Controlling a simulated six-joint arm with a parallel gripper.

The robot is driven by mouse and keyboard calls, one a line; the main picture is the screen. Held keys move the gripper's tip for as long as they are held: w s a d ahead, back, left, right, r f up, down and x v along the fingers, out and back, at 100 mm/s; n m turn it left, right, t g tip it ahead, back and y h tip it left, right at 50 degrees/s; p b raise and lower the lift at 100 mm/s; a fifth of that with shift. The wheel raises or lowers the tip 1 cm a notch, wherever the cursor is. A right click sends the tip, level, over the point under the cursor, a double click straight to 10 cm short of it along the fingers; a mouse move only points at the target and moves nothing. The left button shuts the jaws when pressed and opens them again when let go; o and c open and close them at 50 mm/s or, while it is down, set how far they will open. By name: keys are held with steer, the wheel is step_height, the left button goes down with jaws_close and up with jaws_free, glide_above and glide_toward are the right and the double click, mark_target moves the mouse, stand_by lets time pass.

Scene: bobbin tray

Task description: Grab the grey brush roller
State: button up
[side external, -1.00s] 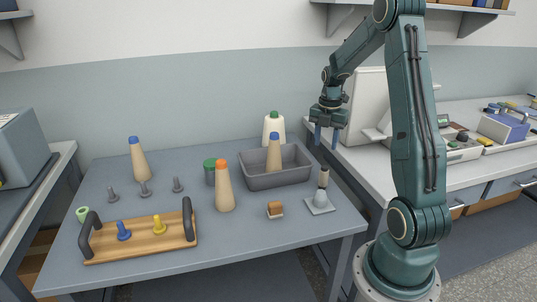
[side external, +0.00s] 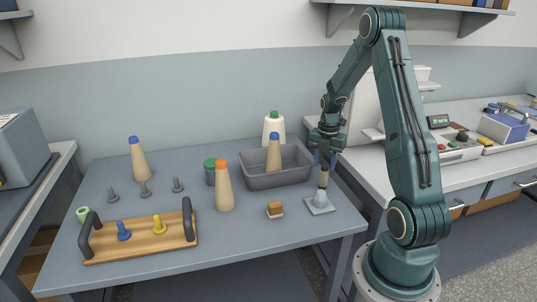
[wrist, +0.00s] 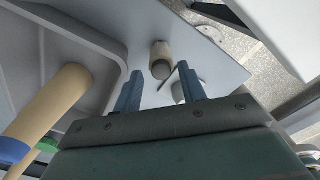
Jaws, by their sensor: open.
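Part of the base is hidden behind a finger there.
A grey bin (side external: 292,176) with a blue-tipped tan cone (side external: 274,150) stands left of my gripper. An orange-tipped cone (side external: 224,188) and a wooden tray (side external: 140,245) are farther left. The table's right edge is near.

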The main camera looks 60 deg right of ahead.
mark_target(324, 176)
steer(key=shift+f, duration=0.45)
steer(key=shift+s+f, duration=0.1)
steer(key=shift+f, duration=2.5)
steer(key=shift+c, duration=0.4)
steer(key=c, duration=0.7)
